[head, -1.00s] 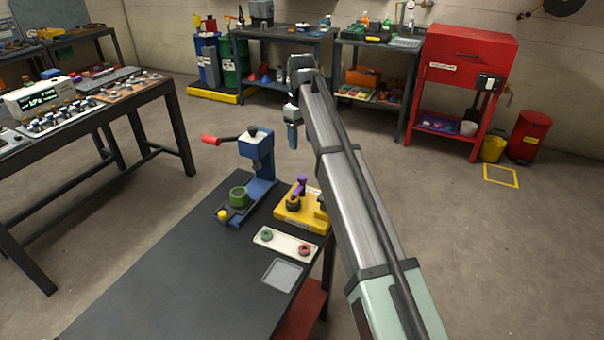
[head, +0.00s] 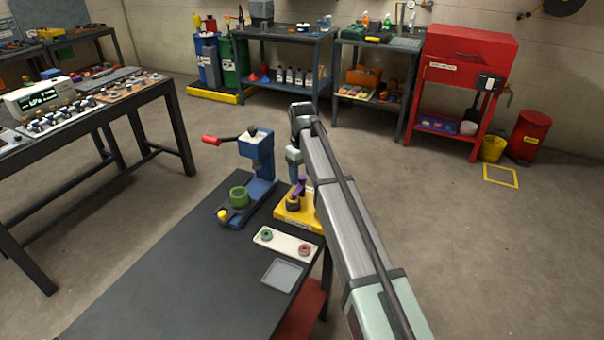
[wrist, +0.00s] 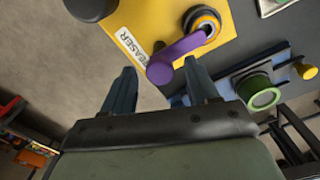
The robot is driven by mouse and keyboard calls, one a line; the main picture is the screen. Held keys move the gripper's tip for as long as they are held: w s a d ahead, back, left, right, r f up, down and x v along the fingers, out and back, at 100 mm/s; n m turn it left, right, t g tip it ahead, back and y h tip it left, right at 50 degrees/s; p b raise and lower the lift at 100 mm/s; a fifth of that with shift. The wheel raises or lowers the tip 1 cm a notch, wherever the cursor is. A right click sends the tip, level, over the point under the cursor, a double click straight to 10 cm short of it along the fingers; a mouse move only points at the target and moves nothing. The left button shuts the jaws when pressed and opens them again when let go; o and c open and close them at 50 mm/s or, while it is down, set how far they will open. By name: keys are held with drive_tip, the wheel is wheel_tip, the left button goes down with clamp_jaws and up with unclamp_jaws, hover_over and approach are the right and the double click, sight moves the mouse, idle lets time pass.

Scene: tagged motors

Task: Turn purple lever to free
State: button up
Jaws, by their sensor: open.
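The purple lever (head: 299,187) sits on the yellow block (head: 291,217) at the back right corner of the dark table. In the wrist view the purple lever (wrist: 178,56) runs from a round orange-ringed hub (wrist: 204,25) down and left to a rounded knob. My gripper (wrist: 160,85) is open and points at the block, and the lever's knob lies between the lines of its two fingers, ahead of them. I cannot tell whether they touch. In the head view my gripper (head: 295,172) is just above the lever. Part of a label shows on the yellow block (wrist: 140,25); no "free" mark is readable.
A blue press (head: 258,160) with a red-handled lever and a green ring (head: 238,196) stands left of the block. A white plate (head: 285,243) with a green and a red button lies in front. A grey square (head: 283,273) is nearer. The left of the table is clear.

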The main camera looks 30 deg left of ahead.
drive_tip(key=shift+c, duration=0.4)
drive_tip(key=c, duration=1)
drive_tip(key=shift+o, duration=0.2)
drive_tip(key=shift+m, duration=0.3)
drive_tip(key=m, duration=0.8)
drive_tip(key=shift+m, duration=0.4)
drive_tip(key=m, duration=0.4)
drive_tip(key=shift+m, duration=2.3)
